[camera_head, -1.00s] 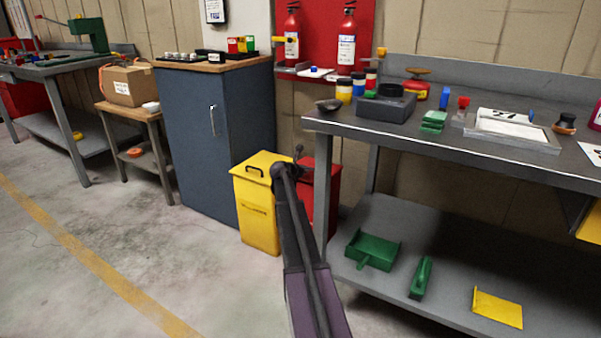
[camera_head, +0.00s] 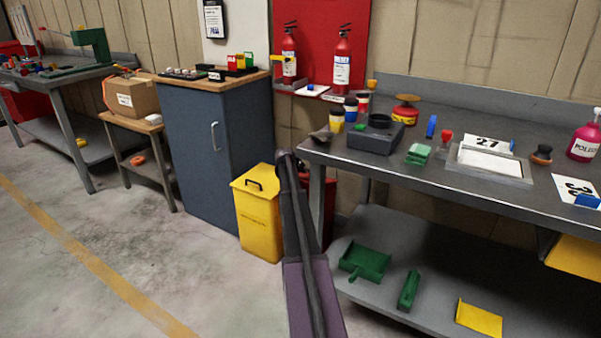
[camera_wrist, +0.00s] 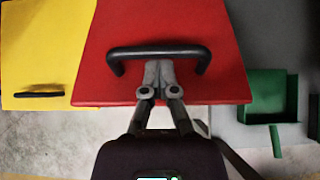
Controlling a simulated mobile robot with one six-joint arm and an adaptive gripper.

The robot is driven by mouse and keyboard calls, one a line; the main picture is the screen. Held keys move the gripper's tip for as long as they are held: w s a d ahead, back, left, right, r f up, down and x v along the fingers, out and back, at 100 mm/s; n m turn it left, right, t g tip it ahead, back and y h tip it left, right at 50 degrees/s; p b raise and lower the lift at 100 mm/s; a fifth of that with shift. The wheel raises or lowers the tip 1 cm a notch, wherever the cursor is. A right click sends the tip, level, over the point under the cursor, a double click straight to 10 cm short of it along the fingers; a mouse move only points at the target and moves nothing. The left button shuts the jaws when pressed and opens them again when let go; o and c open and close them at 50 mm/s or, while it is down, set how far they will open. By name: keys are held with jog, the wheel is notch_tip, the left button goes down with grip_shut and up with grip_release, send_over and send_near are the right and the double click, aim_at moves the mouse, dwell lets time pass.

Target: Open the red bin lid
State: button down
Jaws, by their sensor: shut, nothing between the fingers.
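The red bin (camera_head: 327,215) stands on the floor between the yellow bin and the workbench, mostly hidden behind my arm in the head view. In the wrist view its red lid (camera_wrist: 165,27) fills the upper middle and looks closed. A black bar handle (camera_wrist: 160,50) is on the lid near its front edge. My gripper (camera_wrist: 159,66) is shut and empty. Its fingertips overlap the middle of the handle in the picture; I cannot tell whether they touch it. In the head view the gripper is not clearly visible behind my arm.
A yellow bin (camera_head: 259,218) with its own black handle stands left of the red bin. A blue cabinet (camera_head: 209,150) is behind it. The grey workbench (camera_head: 420,168) and its lower shelf with a green dustpan (camera_head: 365,263) are close on the right. Floor is clear at left.

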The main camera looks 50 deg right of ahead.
jog(key=d+r+p, duration=0.3)
jog(key=r, duration=0.1)
jog(key=shift+w+d, duration=0.3)
jog(key=shift+d, duration=0.05)
jog(key=shift+w+d+r+p, duration=0.25)
jog(key=shift+d+r+p, duration=0.35)
jog(key=shift+d+p, duration=0.3)
jog(key=a+r+h+p, duration=0.1)
jog(key=a+r+p, duration=0.2)
jog(key=a, duration=0.6)
notch_tip(320, 180, up, 2)
jog(key=shift+s+a+r+h, duration=0.1)
jog(key=shift+s+a+h, duration=0.05)
jog(key=shift+s+h, duration=0.2)
jog(key=shift+d+f, duration=0.2)
jog(key=b, duration=0.6)
send_over(306, 176)
jog(key=shift+a+f, duration=0.1)
jog(key=shift+f, duration=2.7)
